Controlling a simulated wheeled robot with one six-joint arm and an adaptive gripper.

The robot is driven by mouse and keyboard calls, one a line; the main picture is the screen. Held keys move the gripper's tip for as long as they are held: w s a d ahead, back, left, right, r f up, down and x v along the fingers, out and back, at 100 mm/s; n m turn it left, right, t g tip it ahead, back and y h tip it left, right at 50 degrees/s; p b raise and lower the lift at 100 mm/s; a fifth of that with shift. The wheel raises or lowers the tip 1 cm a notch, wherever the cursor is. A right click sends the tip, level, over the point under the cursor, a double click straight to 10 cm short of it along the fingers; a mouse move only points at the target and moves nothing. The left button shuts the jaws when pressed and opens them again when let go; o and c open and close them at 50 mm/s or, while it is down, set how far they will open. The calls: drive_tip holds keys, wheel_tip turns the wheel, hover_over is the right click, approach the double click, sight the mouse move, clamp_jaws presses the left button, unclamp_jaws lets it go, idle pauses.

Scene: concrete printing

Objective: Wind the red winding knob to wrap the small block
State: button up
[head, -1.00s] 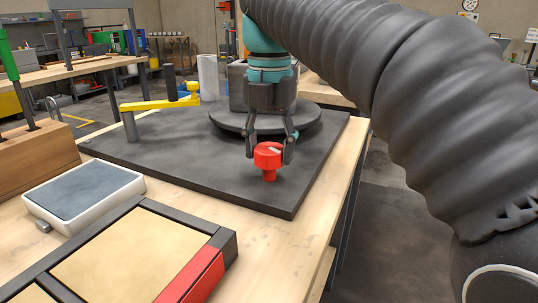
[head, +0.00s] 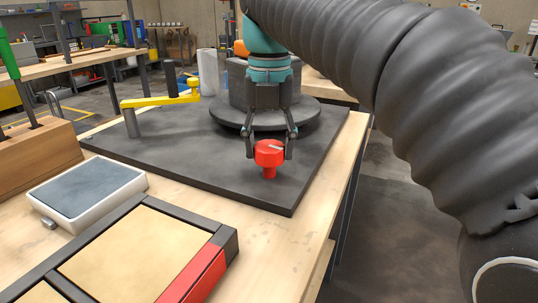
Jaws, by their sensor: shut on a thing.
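The red winding knob (head: 268,158) stands at the front right of the dark base plate (head: 190,160) in the head view, with a pale mark on its top. My gripper (head: 269,152) points down and is shut on the knob, one finger at each side. Behind it a grey block (head: 237,82) stands on a round dark turntable (head: 229,119). My gripper and wrist hide part of the block. A yellow arm (head: 160,100) on a grey post reaches toward a white roll (head: 207,73) left of the block.
A white-framed grey pad (head: 88,190) and a dark-framed tray with a red strip (head: 204,272) lie on the wooden table at front left. A wooden block (head: 38,155) with upright tools stands at the left edge. The plate around the knob is clear.

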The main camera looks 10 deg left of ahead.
sight(269, 145)
drive_tip(key=o, duration=1.5)
drive_tip(key=shift+r, duration=0.15)
wheel_tip(269, 145, up, 2)
drive_tip(key=p, duration=0.2)
drive_tip(key=shift+r+p, duration=0.25)
drive_tip(key=shift+p, duration=0.15)
drive_tip(key=shift+r, duration=1.6)
